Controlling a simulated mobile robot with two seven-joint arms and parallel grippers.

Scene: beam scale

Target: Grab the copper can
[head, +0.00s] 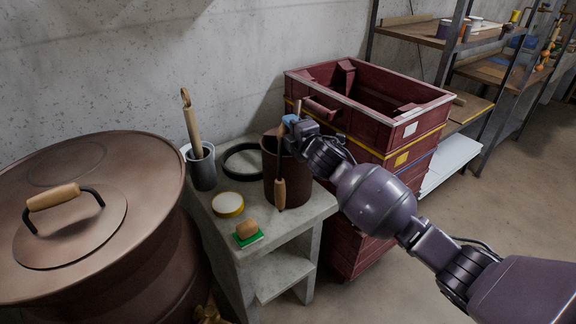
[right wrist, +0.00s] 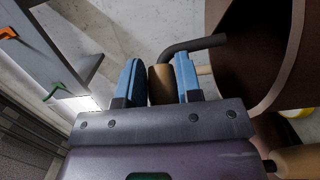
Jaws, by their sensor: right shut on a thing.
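The copper can (head: 270,165) is a dark brown, open-topped cylinder on the grey concrete bench (head: 315,212). It appears upright. My right gripper (head: 289,125) is at the can's upper right side. In the right wrist view, the blue fingers of my right gripper (right wrist: 160,82) are shut on a wooden grip (right wrist: 160,90). A dark bent rod leads from this grip toward the can (right wrist: 258,50). Another wooden handle (head: 280,193) hangs at the can's front. My left gripper is not in view.
A large lidded copper vessel (head: 160,180) stands at left. On the bench are a grey cup (head: 203,170) with a wooden-handled tool, a yellow tape roll (head: 228,205) and a green-based brush (head: 247,234). Stacked red crates (head: 390,135) stand close behind my right arm.

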